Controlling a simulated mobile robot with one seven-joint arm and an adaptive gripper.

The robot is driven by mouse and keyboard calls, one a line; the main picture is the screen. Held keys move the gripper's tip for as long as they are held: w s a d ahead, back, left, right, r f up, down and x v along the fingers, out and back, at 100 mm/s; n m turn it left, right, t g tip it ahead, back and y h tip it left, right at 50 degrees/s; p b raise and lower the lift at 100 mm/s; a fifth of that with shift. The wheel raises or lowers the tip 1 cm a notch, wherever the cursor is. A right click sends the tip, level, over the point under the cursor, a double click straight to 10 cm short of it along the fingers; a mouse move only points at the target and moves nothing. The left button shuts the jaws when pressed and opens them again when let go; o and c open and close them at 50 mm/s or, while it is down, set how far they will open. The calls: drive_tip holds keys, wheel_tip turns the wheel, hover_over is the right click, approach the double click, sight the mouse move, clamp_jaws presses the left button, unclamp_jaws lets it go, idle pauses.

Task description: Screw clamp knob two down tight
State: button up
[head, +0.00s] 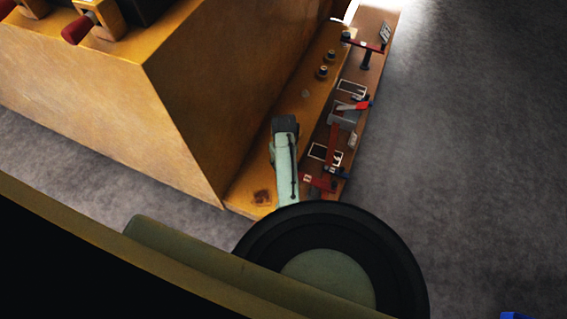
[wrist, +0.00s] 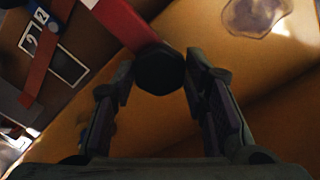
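The clamp knob (wrist: 159,72) is dark and many-sided, at the end of a red clamp arm (wrist: 122,20) in the wrist view. My gripper (wrist: 160,66) has one finger on each side of the knob. The fingertips lie very close to its sides, and I cannot tell whether they press on it. A framed card with a 2 (wrist: 55,52) lies beside the red arm. In the head view, red clamp parts (head: 333,140) stand along the brown strip, but my arm hides this knob and the fingers.
An orange ledge (wrist: 255,65) with a brownish round patch (wrist: 257,12) lies below the knob. In the head view, a large orange casting (head: 150,110) rises on the left. Another red clamp (head: 368,44) stands at the far end.

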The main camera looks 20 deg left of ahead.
drive_tip(key=c, duration=0.6)
drive_tip(key=shift+r, duration=0.1)
drive_tip(key=m+p, duration=0.2)
drive_tip(key=shift+m, duration=0.4)
drive_tip(key=m+p, duration=0.3)
drive_tip(key=m, duration=0.2)
drive_tip(key=shift+m, duration=0.3)
drive_tip(key=o, duration=1.2)
drive_tip(key=shift+c, duration=0.2)
